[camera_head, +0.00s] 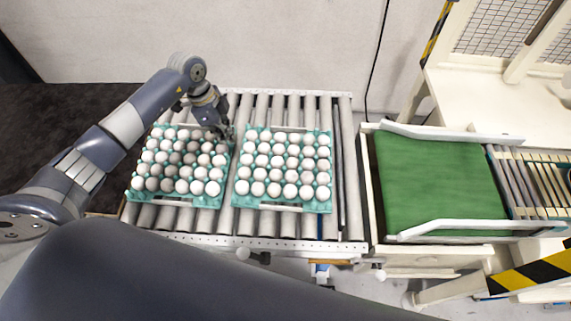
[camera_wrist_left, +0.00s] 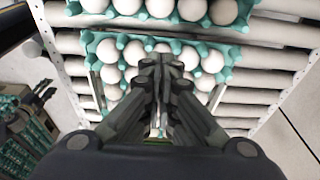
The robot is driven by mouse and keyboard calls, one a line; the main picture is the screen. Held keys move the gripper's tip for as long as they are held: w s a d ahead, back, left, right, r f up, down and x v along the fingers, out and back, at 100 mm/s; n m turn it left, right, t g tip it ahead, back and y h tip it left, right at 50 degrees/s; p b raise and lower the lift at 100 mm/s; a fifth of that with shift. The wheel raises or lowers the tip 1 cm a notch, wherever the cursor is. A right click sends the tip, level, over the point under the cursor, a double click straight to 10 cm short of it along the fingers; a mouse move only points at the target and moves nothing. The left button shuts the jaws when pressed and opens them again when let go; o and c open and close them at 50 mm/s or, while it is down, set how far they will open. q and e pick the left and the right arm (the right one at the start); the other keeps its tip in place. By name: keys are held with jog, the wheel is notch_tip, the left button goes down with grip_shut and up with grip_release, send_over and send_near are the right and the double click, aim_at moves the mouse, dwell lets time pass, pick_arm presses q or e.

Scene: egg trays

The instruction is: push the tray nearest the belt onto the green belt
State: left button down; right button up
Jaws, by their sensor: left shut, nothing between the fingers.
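Two teal trays filled with white eggs lie side by side on the roller table. The right tray (camera_head: 283,208) is nearest the green belt (camera_head: 437,185), with bare rollers and a gap between them. The left tray (camera_head: 165,201) lies beside it, a narrow gap apart. My left gripper (camera_head: 226,134) is shut and empty, pointing down at the far end of that gap. Whether it touches either tray is unclear. In the left wrist view its closed fingers (camera_wrist_left: 165,66) cover part of one tray, with another tray beyond. My right gripper is not in view.
The roller table (camera_head: 340,220) has a few bare rollers right of the right tray. White guide rails (camera_head: 450,134) flank the belt. More rollers (camera_head: 540,185) follow at its right. A wall stands behind. Striped yellow-black bars (camera_head: 525,276) are at the right.

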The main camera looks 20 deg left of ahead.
pick_arm(q)
notch_tip(320, 180, down, 11)
jog(key=b, duration=0.7)
jog(key=shift+w+r+b, duration=0.1)
jog(key=shift+b, duration=0.3)
jog(key=shift+f, duration=0.35)
jog(key=shift+d, duration=0.15)
